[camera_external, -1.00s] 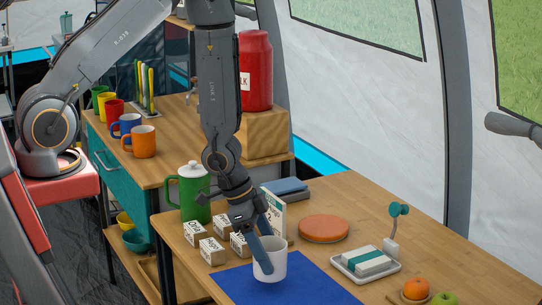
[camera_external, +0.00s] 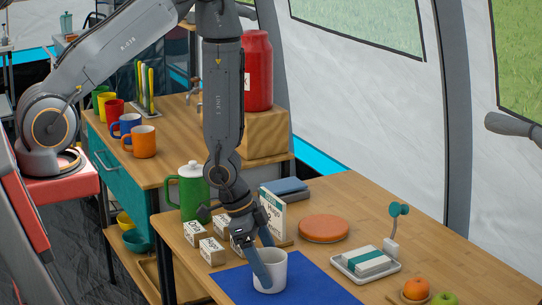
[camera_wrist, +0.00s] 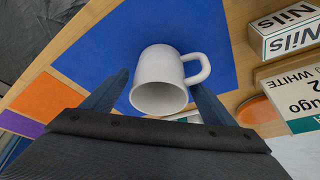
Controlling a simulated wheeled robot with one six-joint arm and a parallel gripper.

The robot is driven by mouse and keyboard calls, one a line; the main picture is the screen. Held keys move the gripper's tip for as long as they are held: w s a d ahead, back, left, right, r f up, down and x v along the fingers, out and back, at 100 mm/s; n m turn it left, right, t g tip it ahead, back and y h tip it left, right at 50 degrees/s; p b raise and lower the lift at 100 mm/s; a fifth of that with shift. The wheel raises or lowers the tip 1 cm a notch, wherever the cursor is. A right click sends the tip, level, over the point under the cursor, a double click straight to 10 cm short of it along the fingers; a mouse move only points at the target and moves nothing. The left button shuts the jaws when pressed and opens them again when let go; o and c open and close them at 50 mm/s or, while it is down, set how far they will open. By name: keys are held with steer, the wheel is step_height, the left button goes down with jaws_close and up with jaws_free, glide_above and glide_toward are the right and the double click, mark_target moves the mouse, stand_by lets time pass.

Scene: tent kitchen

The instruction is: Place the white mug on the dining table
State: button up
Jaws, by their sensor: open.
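The white mug (camera_external: 271,272) stands upright on the blue mat (camera_external: 315,286), on the wooden dining table (camera_external: 455,262). In the wrist view the mug (camera_wrist: 160,68) shows its open mouth, with the handle to the right. My gripper (camera_external: 267,266) is low at the mug, with one finger in front of its left side and the other hidden. In the wrist view its two fingers (camera_wrist: 158,84) are spread on either side of the mug. I cannot tell whether either finger touches it.
Small labelled boxes (camera_external: 212,252) and a book (camera_external: 272,213) stand close behind my gripper. A green pitcher (camera_external: 192,192) is at the back left. An orange disc (camera_external: 324,227), a white tray (camera_external: 350,267) and fruit (camera_external: 416,288) lie to the right.

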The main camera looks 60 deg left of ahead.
steer(key=shift+r, duration=0.45)
steer(key=s+a+r+n+y, duration=0.1)
steer(key=a+r, duration=0.2)
steer(key=r, duration=0.3)
steer(key=s+a+r+n+y+p, duration=0.1)
steer(key=s+a+r, duration=0.1)
steer(key=r, duration=0.4)
steer(key=s+a+r+n+y, duration=0.1)
steer(key=a+r+n, duration=0.15)
steer(key=r, duration=0.35)
steer(key=s+r+n+g, duration=0.1)
steer(key=s+r+n, duration=0.2)
steer(key=s+r, duration=0.3)
steer(key=shift+s+r+g, duration=0.3)
steer(key=shift+s+g, duration=0.1)
steer(key=shift+a+f, duration=0.1)
steer(key=shift+g, duration=0.3)
step_height(320, 180, down, 4)
steer(key=b, duration=0.4)
steer(key=shift+f, duration=0.15)
